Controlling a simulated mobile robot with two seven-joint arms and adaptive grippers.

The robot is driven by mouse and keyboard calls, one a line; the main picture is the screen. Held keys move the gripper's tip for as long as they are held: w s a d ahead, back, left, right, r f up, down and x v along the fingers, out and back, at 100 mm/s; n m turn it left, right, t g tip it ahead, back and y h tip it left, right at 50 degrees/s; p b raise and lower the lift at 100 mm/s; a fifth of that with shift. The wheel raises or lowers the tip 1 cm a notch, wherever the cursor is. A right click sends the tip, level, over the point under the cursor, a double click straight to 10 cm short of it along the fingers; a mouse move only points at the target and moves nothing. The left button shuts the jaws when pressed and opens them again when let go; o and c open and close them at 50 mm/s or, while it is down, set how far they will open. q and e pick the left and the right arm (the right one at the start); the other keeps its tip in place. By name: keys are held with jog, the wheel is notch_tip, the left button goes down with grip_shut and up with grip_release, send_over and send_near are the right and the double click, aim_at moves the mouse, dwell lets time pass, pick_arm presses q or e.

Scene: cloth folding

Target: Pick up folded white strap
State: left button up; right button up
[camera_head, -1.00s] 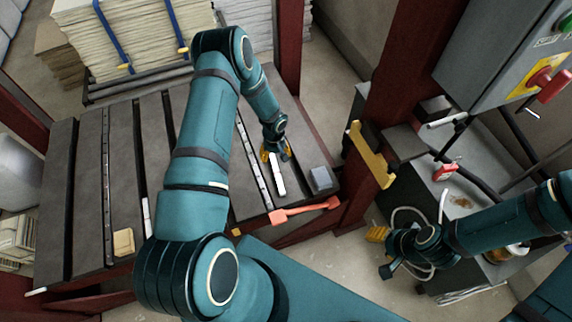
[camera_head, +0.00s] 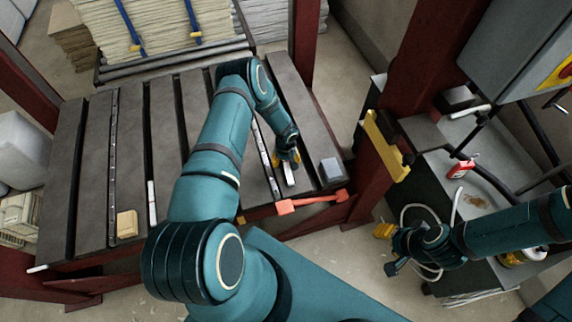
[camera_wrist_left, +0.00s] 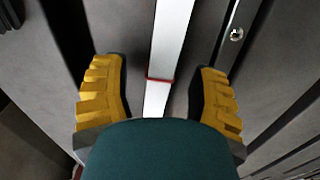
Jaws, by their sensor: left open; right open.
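The folded white strap (camera_head: 290,178) lies on the dark slatted table, near its front right corner. In the left wrist view the strap (camera_wrist_left: 172,40) is a long white strip with a thin red band across it. My left gripper (camera_head: 287,158) is over the strap and hides part of it. Its yellow fingers are open (camera_wrist_left: 158,80), one on each side of the strap, with gaps between. Whether the fingertips touch the table I cannot tell. My right gripper (camera_head: 388,248) is open and empty, off the table at the right.
A grey block (camera_head: 331,170) and an orange-red tool (camera_head: 312,202) are close to the strap. A yellowish block (camera_head: 127,223) and another white strip (camera_head: 152,203) lie further left on the table. A red post with a yellow bracket (camera_head: 384,145) stands to the right.

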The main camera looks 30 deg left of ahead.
pick_arm(q)
jog(key=shift+f, duration=0.3)
jog(key=shift+c, duration=0.2)
grip_shut()
